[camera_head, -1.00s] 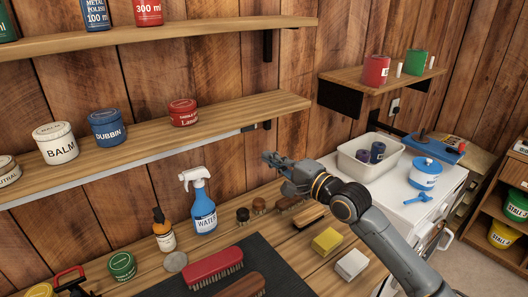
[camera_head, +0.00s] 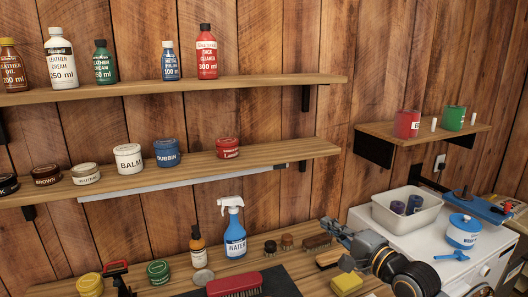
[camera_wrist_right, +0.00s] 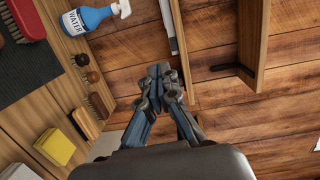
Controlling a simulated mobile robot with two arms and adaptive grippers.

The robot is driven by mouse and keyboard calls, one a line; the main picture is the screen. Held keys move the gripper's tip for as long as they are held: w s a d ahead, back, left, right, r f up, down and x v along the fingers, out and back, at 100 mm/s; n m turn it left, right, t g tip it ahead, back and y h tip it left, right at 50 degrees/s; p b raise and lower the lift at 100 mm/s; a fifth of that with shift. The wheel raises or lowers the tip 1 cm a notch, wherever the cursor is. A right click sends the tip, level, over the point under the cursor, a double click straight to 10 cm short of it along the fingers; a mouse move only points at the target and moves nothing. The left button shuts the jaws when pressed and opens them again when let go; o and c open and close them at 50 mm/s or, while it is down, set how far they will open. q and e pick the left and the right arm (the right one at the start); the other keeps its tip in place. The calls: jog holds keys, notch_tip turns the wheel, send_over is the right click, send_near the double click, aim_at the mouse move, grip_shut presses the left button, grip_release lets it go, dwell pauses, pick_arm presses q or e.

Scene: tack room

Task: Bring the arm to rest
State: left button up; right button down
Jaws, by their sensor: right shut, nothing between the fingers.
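My right gripper (camera_head: 338,233) is shut and empty above the wooden bench, near its right end, with my right arm coming in from the lower right. In the right wrist view the gripper (camera_wrist_right: 160,72) points toward the plank wall, its fingertips together with nothing between them. A blue water spray bottle (camera_head: 234,228) stands on the bench to the left of the gripper, apart from it. The bottle also shows at the upper left of the wrist view (camera_wrist_right: 90,18). My left gripper is in neither view.
The lower shelf (camera_head: 255,160) with several tins runs above the bench. A small shelf (camera_head: 400,132) is at the right. A white bin (camera_head: 380,208) sits on the white cabinet beside the bench. Brushes, a red brush (camera_head: 234,283) and a yellow sponge (camera_head: 346,283) lie near the gripper.

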jog(key=s+a+f+n+g+h, duration=0.1)
jog(key=s+f+n+g+h, duration=0.2)
jog(key=s+f, duration=0.7)
jog(key=s+a+f+n+g+h, duration=0.1)
jog(key=s+f+n+g, duration=0.3)
jog(key=s+f, duration=0.6)
jog(key=s+d+f+n+g+h, duration=0.2)
jog(key=s+d+f+n, duration=0.15)
jog(key=s, duration=0.55)
jog(key=s+d+f+n+g+h, duration=0.3)
jog(key=s+f, duration=0.2)
jog(key=s, duration=0.4)
notch_tip(320, 180, down, 28)
jog(key=b, duration=0.2)
pick_arm(q)
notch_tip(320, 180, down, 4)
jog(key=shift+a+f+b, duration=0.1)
jog(key=shift+b, duration=0.95)
pick_arm(e)
jog(key=s+d+f+g, duration=0.2)
jog(key=s+f, duration=1.5)
jog(key=f, duration=0.1)
jog(key=shift+s+d+f, duration=0.25)
jog(key=shift+s+f, duration=0.05)
jog(key=shift+f, duration=0.05)
